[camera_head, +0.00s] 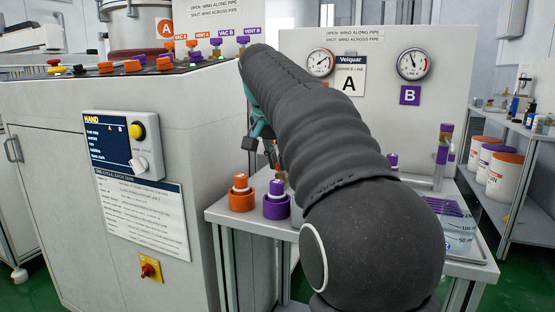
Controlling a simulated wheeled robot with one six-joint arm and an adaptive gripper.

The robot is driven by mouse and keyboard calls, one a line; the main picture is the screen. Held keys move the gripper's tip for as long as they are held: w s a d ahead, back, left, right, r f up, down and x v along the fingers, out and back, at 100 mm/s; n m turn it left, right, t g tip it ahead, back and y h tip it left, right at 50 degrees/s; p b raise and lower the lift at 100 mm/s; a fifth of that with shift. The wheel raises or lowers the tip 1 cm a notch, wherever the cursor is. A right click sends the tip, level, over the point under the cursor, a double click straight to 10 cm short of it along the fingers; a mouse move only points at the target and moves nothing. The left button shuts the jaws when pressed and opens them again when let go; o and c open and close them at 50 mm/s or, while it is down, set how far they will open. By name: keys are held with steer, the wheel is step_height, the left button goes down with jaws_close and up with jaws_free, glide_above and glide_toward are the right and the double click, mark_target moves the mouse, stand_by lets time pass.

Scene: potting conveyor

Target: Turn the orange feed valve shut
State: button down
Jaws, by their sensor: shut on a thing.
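My gripper (263,152) shows only in part, at the left edge of my grey-sleeved arm, above the small table. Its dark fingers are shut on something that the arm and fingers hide. I cannot make out an orange feed valve for certain; a small brass-coloured part (281,178) shows just below the fingers. Orange wing handles (192,44) marked VAC A and VENT A stand on the left cabinet's back edge, apart from my gripper. Whether the feed valve's wing lies along or across its pipe is hidden.
An orange-capped piece (241,194) and a purple-capped piece (276,200) stand close below my gripper on the table (222,214). Gauges A (320,63) and B (413,63) are on the back panel. The left cabinet (190,125) is close by. A shelf (495,205) holds buckets.

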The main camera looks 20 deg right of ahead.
steer(key=shift+n, duration=0.3)
steer(key=n+p, duration=0.1)
steer(key=n+y+p, duration=0.1)
steer(key=n, duration=0.1)
steer(key=n+t, duration=0.1)
steer(key=shift+s+d+y+p, duration=0.25)
steer(key=shift+d+y+p, duration=0.05)
steer(key=shift+p, duration=0.1)
steer(key=n+p, duration=0.1)
steer(key=n+y, duration=0.1)
steer(key=n, duration=0.1)
steer(key=n+p, duration=0.1)
steer(key=n, duration=0.1)
steer(key=shift+d+y+p, duration=0.3)
steer(key=shift+y+p, duration=0.05)
steer(key=shift+y, duration=0.05)
steer(key=n, duration=0.1)
steer(key=n+y+p, duration=0.1)
steer(key=n, duration=0.1)
steer(key=shift+w+d+n, duration=0.1)
steer(key=shift+d+n, duration=0.1)
steer(key=shift+n, duration=0.1)
steer(key=shift+w+d+f+n+g+y, duration=0.1)
steer(key=shift+n+g+y, duration=0.25)
steer(key=shift+n, duration=0.75)
steer(key=shift+w+d+f+n+g+y, duration=0.15)
steer(key=shift+n+y, duration=0.4)
steer(key=shift+n, duration=0.55)
steer(key=shift+s+r, duration=0.1)
